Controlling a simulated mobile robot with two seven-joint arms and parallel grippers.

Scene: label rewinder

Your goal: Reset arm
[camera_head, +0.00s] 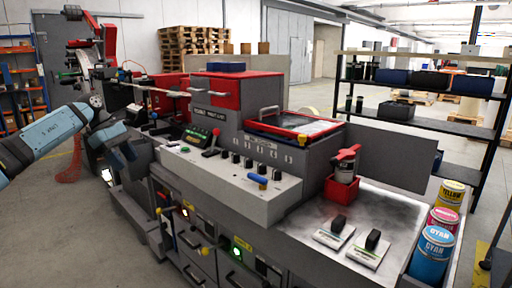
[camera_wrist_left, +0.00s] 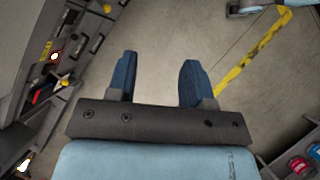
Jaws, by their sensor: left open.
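My left arm comes in from the left in the head view, with its dark gripper (camera_head: 122,151) in front of the left end of the label rewinder (camera_head: 235,190). In the left wrist view the gripper (camera_wrist_left: 156,70) has its two blue fingers apart, with only bare floor between them. It is open and empty. The grey machine side (camera_wrist_left: 25,50) shows at the left of the wrist view, apart from the fingers. My right gripper is in neither view.
The machine carries a control panel (camera_head: 245,183) with knobs and a red-framed tray (camera_head: 295,125). Several ink cans (camera_head: 432,252) stand at its right end. A black shelf (camera_head: 425,115) stands behind it. Concrete floor (camera_head: 45,225) is free at the left.

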